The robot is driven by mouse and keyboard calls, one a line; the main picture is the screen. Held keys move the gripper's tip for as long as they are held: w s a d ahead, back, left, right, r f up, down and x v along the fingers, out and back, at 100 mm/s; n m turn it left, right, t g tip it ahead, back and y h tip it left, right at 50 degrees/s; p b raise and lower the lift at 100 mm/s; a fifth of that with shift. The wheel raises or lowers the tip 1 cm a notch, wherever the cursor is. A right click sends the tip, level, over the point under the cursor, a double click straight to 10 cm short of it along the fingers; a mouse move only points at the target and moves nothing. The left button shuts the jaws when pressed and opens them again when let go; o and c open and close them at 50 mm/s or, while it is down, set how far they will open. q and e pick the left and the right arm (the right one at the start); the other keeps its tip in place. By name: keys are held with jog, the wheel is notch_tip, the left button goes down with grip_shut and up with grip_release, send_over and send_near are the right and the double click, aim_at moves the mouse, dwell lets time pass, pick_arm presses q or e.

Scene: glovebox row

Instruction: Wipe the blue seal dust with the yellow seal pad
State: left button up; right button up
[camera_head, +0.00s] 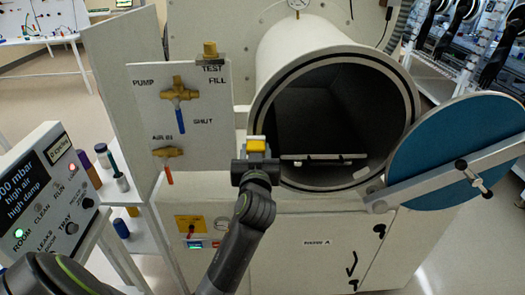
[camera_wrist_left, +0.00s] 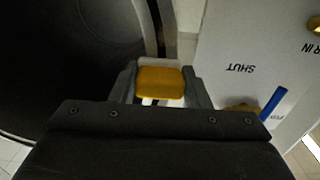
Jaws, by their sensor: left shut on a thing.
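My left gripper (camera_head: 256,158) is shut on the yellow seal pad (camera_head: 257,146), which has a pale part around it. In the left wrist view the yellow seal pad (camera_wrist_left: 161,82) sits between the two fingers of my left gripper (camera_wrist_left: 160,88). The pad is at the lower left edge of the round chamber opening, close to its dark seal ring (camera_head: 262,110). I cannot tell whether the pad touches the ring. I cannot make out any blue dust; part of the ring is hidden behind the pad and gripper. My right gripper is not in view.
The round chamber door (camera_head: 455,150), blue-green inside, stands open at the right. A valve panel (camera_head: 205,110) with handles is just left of the opening. A control box (camera_head: 45,190) stands at the far left. A tray (camera_head: 322,158) lies inside the chamber.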

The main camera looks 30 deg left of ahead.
pick_arm(q)
jog(key=shift+s+a+r+p, duration=0.3)
jog(key=shift+a+r+p, duration=0.1)
jog(key=shift+a, duration=0.1)
jog(key=shift+s+a+r+p, duration=0.3)
jog(key=shift+a+p, duration=0.1)
jog(key=shift+a, duration=0.1)
jog(key=shift+w+d+f+b, duration=0.1)
jog(key=shift+w+d+b, duration=0.25)
jog(key=shift+d, duration=0.15)
jog(key=shift+w+d+b, duration=0.2)
jog(key=shift+w+d, duration=0.15)
jog(key=shift+d, duration=0.3)
jog(key=shift+w+d+b, duration=0.15)
jog(key=shift+w+d, duration=0.2)
jog(key=shift+d, duration=0.3)
jog(key=shift+v, duration=3.05)
jog(key=shift+f, duration=0.2)
